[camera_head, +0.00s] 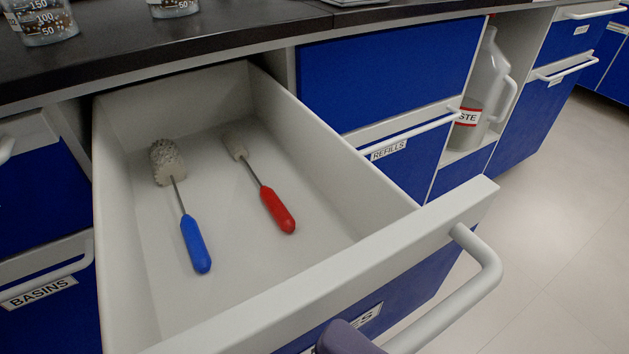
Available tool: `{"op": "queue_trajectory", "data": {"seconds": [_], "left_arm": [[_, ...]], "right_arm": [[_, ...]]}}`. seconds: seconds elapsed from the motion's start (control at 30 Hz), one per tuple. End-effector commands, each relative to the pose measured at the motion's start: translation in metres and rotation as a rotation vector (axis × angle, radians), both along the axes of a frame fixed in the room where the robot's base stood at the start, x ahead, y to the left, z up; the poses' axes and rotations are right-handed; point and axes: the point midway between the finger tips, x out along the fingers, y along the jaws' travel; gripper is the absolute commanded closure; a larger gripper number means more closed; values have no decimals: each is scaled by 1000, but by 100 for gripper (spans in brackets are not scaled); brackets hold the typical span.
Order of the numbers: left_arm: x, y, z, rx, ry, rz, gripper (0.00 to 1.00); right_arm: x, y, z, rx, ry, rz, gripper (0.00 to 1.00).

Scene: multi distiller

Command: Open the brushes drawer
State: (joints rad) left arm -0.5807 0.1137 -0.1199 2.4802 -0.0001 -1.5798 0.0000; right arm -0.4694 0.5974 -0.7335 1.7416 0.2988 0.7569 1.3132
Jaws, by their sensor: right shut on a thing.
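The brushes drawer (310,290) is pulled far out of the counter. Its label is mostly hidden, with only the last letters showing. A blue-handled brush (195,243) and a red-handled brush (276,209) lie on its white floor. The drawer's white bar handle (466,290) runs along the outside of the front. My right gripper (347,339) shows only as a dark rounded part at the bottom edge, beside the handle. It is shut on the handle, though the grip itself is out of the picture. My left gripper is not in view.
A black countertop (250,28) with beakers (42,18) lies above the drawer. A shut refills drawer (405,150) and a waste jug (484,98) in an open shelf are to the right. A basins drawer (45,320) is at left. Open floor (560,230) lies right.

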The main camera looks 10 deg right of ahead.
Motion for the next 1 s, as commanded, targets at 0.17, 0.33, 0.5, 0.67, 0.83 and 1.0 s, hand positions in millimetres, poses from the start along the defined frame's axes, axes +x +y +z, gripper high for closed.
{"op": "queue_trajectory", "data": {"seconds": [0.17, 0.33, 0.5, 0.67, 0.83, 1.0], "left_arm": [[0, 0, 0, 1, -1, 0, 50], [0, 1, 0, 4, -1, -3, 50], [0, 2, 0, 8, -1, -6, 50], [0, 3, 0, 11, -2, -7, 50], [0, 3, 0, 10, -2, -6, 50], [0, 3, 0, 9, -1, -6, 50]], "right_arm": [[0, 0, 0, 0, -1, 1, 100], [0, 0, 0, 0, -1, 1, 69], [0, 0, 0, 0, 0, 1, 54], [0, 0, 0, 0, 0, 0, 54], [0, 0, 0, 0, 0, 0, 54], [-11, -9, -4, -3, 4, 1, 54]]}}
